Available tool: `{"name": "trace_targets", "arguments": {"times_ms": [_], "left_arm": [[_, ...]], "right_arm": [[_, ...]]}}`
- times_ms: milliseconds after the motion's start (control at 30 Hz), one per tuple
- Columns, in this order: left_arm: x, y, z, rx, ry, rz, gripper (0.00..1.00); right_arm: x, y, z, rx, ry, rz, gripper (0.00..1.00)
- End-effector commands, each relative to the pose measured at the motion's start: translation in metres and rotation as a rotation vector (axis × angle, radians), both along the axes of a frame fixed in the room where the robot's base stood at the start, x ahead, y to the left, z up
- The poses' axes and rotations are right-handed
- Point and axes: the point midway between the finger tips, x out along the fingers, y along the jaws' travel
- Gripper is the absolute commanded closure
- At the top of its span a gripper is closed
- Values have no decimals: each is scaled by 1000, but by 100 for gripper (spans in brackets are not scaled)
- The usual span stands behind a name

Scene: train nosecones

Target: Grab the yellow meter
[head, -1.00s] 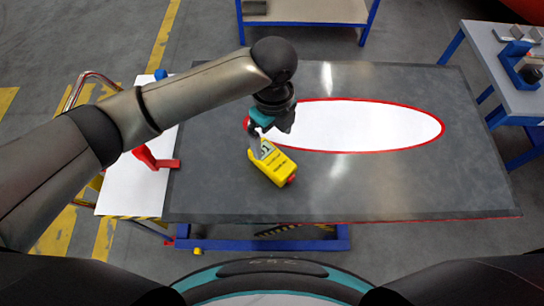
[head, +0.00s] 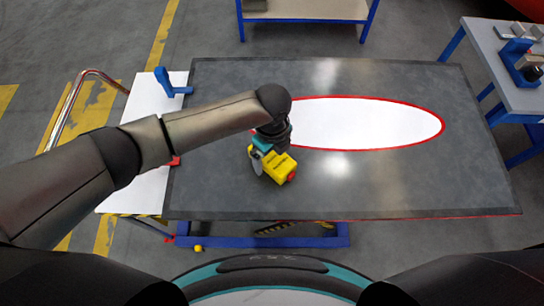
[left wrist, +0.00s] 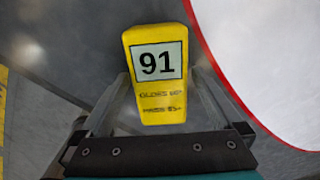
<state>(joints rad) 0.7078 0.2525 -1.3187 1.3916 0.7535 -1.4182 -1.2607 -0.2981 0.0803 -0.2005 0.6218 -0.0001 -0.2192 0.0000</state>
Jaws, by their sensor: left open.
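The yellow meter (head: 282,168) lies on the dark table (head: 400,185), left of the white oval with the red rim. In the left wrist view the yellow meter (left wrist: 158,75) shows its display reading 91, with printed text below it. My left gripper (head: 262,168) is right at the meter, its jaws open. In the left wrist view the fingers of my left gripper (left wrist: 160,95) stand on either side of the meter's lower part, with a gap visible. My right gripper is not in view.
The white oval with a red rim (head: 375,122) covers the table's middle. A white side table (head: 135,190) with a blue holder (head: 172,83) and a red holder stands at the left. A blue-legged bench (head: 500,75) stands at the right.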

Motion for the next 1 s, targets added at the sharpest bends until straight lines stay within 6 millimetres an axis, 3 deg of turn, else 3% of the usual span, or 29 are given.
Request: {"name": "trace_targets", "arguments": {"times_ms": [67, 900, 1000], "left_arm": [[0, 0, 0, 0, 0, 0, 0], [0, 0, 1, -1, 0, 1, 94], [0, 0, 1, -1, 0, 1, 100]], "right_arm": [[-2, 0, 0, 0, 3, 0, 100], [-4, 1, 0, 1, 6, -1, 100], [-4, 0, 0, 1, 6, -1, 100]]}}
